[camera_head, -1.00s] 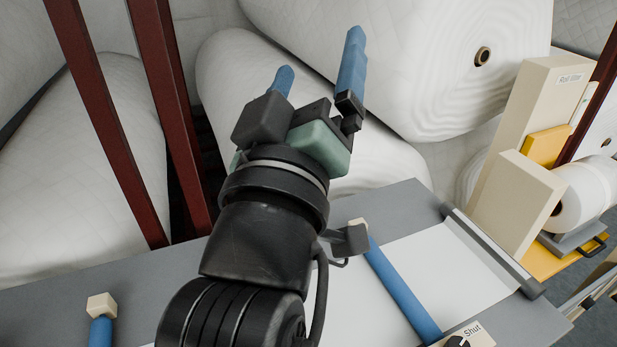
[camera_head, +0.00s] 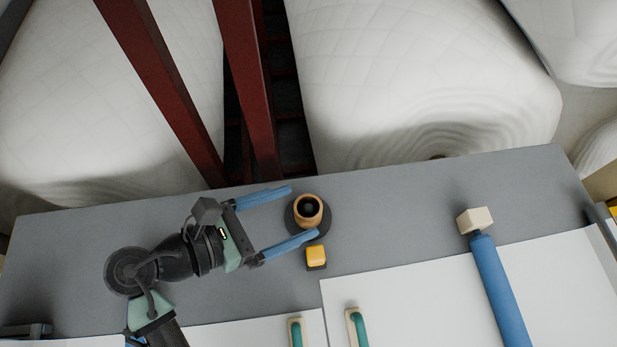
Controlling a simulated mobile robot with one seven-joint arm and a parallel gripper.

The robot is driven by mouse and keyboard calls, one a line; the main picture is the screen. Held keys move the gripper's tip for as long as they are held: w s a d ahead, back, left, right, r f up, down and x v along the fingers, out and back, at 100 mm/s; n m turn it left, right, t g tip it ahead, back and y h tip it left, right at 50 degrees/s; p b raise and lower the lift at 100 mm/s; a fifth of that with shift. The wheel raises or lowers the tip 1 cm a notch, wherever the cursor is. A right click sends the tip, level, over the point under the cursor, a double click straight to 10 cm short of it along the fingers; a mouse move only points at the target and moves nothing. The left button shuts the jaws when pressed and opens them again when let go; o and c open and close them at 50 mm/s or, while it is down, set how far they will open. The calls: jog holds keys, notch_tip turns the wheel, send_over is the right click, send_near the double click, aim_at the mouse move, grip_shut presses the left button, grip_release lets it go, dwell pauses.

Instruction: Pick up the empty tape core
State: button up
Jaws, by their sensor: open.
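The tape core (camera_head: 299,220) is a short brown ring with a dark hollow middle. It stands upright on a dark round base on the grey bench (camera_head: 410,183), near the bench's far side. My gripper (camera_head: 303,211) reaches in from the left with its two blue fingers spread wide. The core lies at the mouth of the open fingers, roughly between their tips. The lower fingertip overlaps the edge of the dark base in the picture. I see no clear contact with the core, and the fingers' height above the bench is hard to judge.
A small yellow block (camera_head: 316,254) sits just below the lower fingertip. Two green-and-cream handles (camera_head: 357,328) are at the front. Dark red posts (camera_head: 247,85) and white rolls (camera_head: 420,70) stand behind.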

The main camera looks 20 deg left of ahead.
aim_at(325, 207)
jog(key=x, duration=0.8)
jog(key=shift+f, duration=0.4)
jog(key=c, duration=1.4)
